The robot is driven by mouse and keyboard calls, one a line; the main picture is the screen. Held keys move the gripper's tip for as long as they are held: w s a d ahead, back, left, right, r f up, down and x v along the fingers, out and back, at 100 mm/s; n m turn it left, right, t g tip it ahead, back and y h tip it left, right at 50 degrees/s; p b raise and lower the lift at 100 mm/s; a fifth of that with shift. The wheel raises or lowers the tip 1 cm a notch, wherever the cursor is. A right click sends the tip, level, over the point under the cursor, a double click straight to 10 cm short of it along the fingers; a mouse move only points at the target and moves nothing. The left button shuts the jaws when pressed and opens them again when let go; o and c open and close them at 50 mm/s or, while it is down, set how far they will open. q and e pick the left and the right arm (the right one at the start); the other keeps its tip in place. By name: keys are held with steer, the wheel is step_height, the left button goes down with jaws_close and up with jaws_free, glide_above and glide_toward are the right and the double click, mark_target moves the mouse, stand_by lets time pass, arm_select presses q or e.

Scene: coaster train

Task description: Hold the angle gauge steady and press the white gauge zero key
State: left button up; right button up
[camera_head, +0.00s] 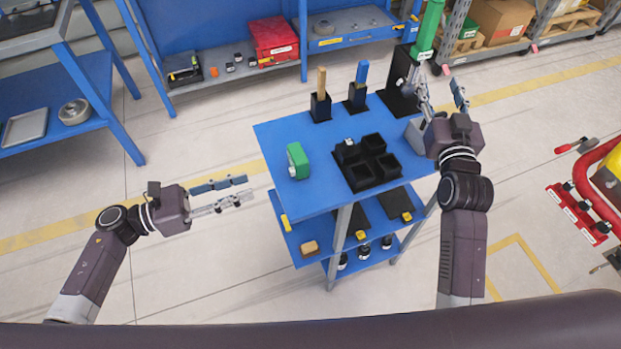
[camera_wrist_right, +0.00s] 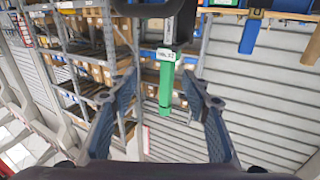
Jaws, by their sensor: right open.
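A small green block-shaped device with a pale side, which looks like the angle gauge (camera_head: 298,160), stands on the left part of the blue cart top (camera_head: 270,135). I cannot make out a white key on it at this size. My left gripper (camera_head: 243,190) is open and empty, left of the cart and apart from the device. My right gripper (camera_head: 440,88) is open and empty over the cart's right end, far from the device.
Shelving stands behind. Floor around my left gripper is clear.

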steer(key=s+a+t+y, duration=0.1)
steer(key=s+a+y, duration=0.15)
steer(key=a, duration=0.75)
steer(key=n+g+y, duration=0.2)
steer(key=n+y, duration=0.3)
glide_toward(298, 153)
steer(key=shift+x, duration=1.2)
steer(key=shift+w, duration=0.1)
steer(key=shift+w+a, duration=0.15)
steer(key=shift+w, duration=0.15)
steer(key=x, duration=0.6)
steer(key=shift+w+a+f, duration=0.1)
steer(key=shift+w+a, duration=0.05)
steer(key=shift+w, duration=0.2)
